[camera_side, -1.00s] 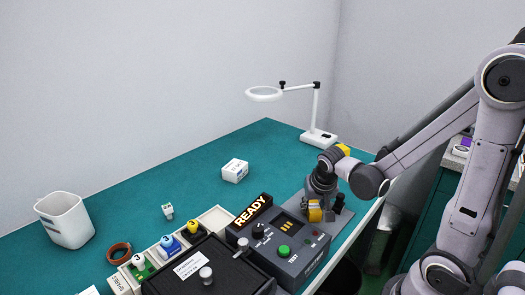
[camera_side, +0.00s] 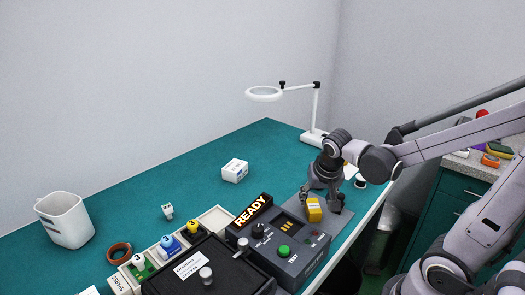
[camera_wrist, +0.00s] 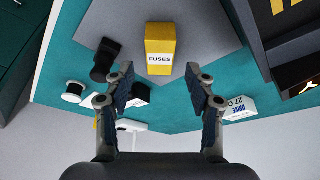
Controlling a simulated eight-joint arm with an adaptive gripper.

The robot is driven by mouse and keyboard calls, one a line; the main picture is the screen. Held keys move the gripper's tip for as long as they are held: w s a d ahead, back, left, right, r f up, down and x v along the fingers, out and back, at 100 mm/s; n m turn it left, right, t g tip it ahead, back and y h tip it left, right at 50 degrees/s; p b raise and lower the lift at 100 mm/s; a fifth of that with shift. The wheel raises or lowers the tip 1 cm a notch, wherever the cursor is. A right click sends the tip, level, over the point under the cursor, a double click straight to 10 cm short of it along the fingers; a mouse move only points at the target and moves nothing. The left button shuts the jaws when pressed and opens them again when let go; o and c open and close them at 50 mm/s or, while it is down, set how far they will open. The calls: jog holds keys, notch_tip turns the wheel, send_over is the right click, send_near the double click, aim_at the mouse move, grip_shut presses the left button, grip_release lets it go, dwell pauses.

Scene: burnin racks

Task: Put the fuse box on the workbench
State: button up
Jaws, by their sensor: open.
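The fuse box is a small yellow box (camera_side: 314,211) labelled FUSES. It stands on a grey plate (camera_wrist: 205,22) beside the tester. It also shows in the wrist view, yellow with a white label (camera_wrist: 160,52). My gripper (camera_side: 326,203) is low over the plate, close to the box. In the wrist view my gripper's two fingers (camera_wrist: 159,85) are spread apart, with the box just past their tips and lined up between them. I see no contact. The workbench (camera_side: 130,200) has a teal top.
The tester (camera_side: 285,252) with a READY sign stands left of the box. A white carton (camera_side: 235,171), a magnifier lamp (camera_side: 314,115), a white bin (camera_side: 65,220) and a tape ring (camera_side: 119,253) are on the bench. Open teal top lies behind the tester.

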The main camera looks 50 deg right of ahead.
jog(key=v, duration=0.7)
jog(key=a+n+t+y, duration=0.1)
jog(key=a+n, duration=0.1)
jog(key=a+n+t+y, duration=0.1)
jog(key=a+n, duration=0.2)
jog(key=a+n+t, duration=0.1)
jog(key=a+n, duration=0.1)
jog(key=shift+s+a+f+n+y, duration=0.2)
jog(key=shift+a+n+y, duration=0.1)
jog(key=shift+n+y, duration=0.1)
jog(key=shift+o, duration=0.5)
jog(key=shift+a+r+n+t, duration=0.1)
jog(key=shift+a+n+t, duration=0.4)
jog(key=shift+a+n, duration=0.1)
